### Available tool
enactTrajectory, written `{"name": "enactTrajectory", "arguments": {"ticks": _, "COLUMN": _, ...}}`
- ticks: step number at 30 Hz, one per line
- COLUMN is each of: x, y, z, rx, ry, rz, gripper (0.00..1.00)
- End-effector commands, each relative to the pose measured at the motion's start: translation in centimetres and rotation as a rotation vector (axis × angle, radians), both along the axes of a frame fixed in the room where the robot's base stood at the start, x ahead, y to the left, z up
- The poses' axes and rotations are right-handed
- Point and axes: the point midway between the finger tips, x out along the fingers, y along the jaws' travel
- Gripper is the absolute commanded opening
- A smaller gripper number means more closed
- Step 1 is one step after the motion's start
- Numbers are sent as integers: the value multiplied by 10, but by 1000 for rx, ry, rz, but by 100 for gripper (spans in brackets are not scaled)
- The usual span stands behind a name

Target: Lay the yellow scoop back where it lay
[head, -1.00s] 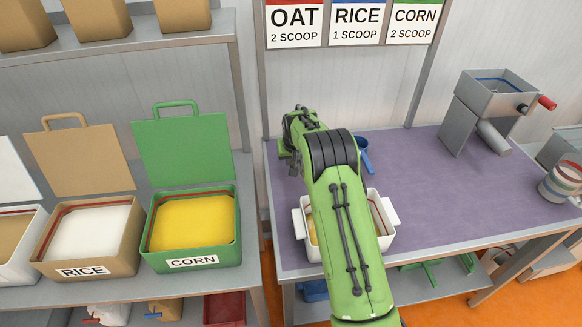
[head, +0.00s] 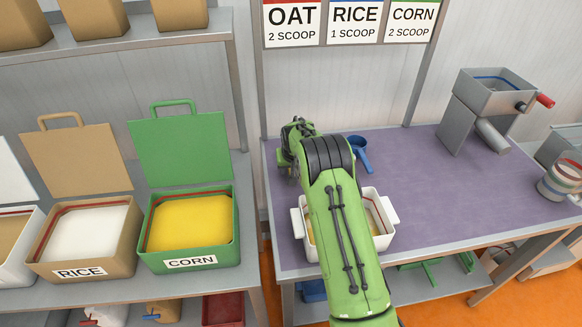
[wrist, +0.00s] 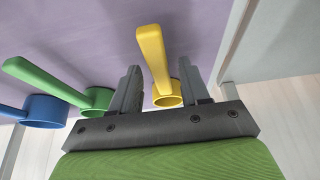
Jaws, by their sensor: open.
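The yellow scoop (wrist: 155,58) is on the purple tabletop (wrist: 105,25) in the wrist view. Its handle and cup lie between the two fingers of my gripper (wrist: 160,82). The fingers are open, with a gap on each side of the handle. Part of the cup is hidden behind the gripper's front edge. In the head view my gripper (head: 287,165) is low over the table's back left corner, and the yellow scoop is hidden there.
A green scoop (wrist: 45,78) and a blue scoop (wrist: 42,108) lie left of the yellow one. A white tub (head: 384,240) stands under my arm. A grey mill (head: 490,110) stands at the right. The table's middle is clear.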

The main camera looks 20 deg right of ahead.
Motion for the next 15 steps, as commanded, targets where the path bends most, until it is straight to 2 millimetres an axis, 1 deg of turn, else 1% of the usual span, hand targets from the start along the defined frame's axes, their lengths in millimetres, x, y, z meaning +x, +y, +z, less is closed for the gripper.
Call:
{"name": "enactTrajectory", "arguments": {"ticks": 2, "x": -2, "y": 0, "z": 11, "rx": 0, "ry": -2, "rz": 0, "gripper": 46}}
{"name": "enactTrajectory", "arguments": {"ticks": 4, "x": -8, "y": 2, "z": 25, "rx": -1, "ry": -3, "rz": 0, "gripper": 46}}
{"name": "enactTrajectory", "arguments": {"ticks": 9, "x": -27, "y": 6, "z": 69, "rx": -1, "ry": -3, "rz": 0, "gripper": 46}}
{"name": "enactTrajectory", "arguments": {"ticks": 12, "x": -37, "y": 8, "z": 90, "rx": -1, "ry": -3, "rz": 0, "gripper": 46}}
{"name": "enactTrajectory", "arguments": {"ticks": 15, "x": -43, "y": 9, "z": 105, "rx": 0, "ry": -2, "rz": 0, "gripper": 46}}
